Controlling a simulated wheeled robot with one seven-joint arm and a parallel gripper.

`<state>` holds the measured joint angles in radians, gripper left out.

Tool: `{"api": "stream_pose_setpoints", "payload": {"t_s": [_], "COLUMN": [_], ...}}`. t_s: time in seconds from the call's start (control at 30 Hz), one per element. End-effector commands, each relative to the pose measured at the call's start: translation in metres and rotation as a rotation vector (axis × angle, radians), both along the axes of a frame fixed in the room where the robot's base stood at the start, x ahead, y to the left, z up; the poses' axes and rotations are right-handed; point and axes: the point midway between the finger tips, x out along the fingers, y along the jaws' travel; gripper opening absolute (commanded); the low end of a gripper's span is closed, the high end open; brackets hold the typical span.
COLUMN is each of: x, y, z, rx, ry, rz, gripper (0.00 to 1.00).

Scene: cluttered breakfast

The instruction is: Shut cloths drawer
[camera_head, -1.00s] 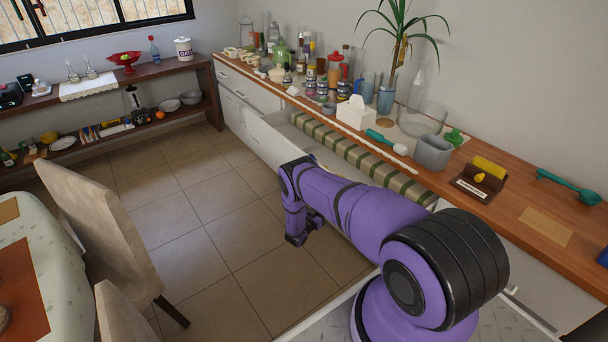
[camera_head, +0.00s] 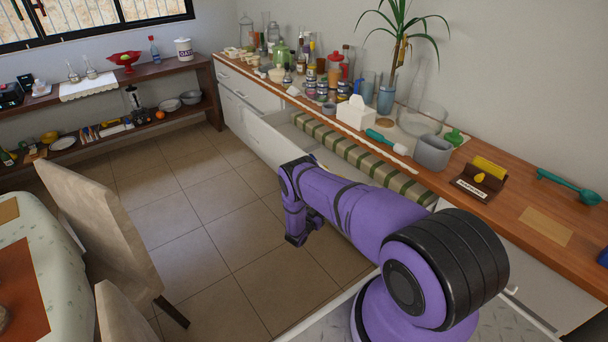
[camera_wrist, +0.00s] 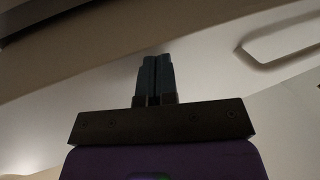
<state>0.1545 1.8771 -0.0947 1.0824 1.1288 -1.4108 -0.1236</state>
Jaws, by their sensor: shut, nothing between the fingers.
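The cloths drawer (camera_head: 268,141) stands open below the wooden counter in the head view. Striped green and tan cloths (camera_head: 335,143) lie along its inside. My arm crosses in front and hides the drawer's nearer part. My gripper (camera_wrist: 156,62) shows in the wrist view with its dark fingers together and nothing between them. A pale panel fills the view beyond the fingers, with a handle (camera_wrist: 262,52) at upper right, apart from them. I cannot tell whether the fingertips touch the panel. The fingertips cannot be made out in the head view.
The counter (camera_head: 408,170) is crowded with jars, bottles, a tissue box (camera_head: 355,113), a grey container (camera_head: 432,152) and a plant. A chair (camera_head: 105,235) and table (camera_head: 65,265) stand at left. Tiled floor (camera_head: 195,215) lies clear between the chair and the drawer.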

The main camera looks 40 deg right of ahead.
Motion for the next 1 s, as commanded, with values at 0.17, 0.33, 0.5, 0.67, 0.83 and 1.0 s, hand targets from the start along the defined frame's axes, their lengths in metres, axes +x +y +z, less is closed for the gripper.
{"api": "stream_pose_setpoints", "payload": {"t_s": [0.17, 0.33, 0.5, 0.67, 0.83, 1.0], "x": [0.000, 0.000, 0.000, 0.000, 0.000, 0.000], "y": [0.000, 0.000, -0.001, -0.005, -0.009, -0.014], "z": [0.000, 0.000, 0.000, 0.000, 0.000, 0.000], "rx": [0.000, 0.000, 0.000, 0.000, 0.000, -0.001], "ry": [0.000, 0.000, 0.000, 0.000, 0.000, 0.000], "rz": [0.000, 0.000, 0.000, -0.001, -0.001, -0.001], "gripper": [0.00, 0.00, 0.00, 0.00, 0.00, 0.00]}}
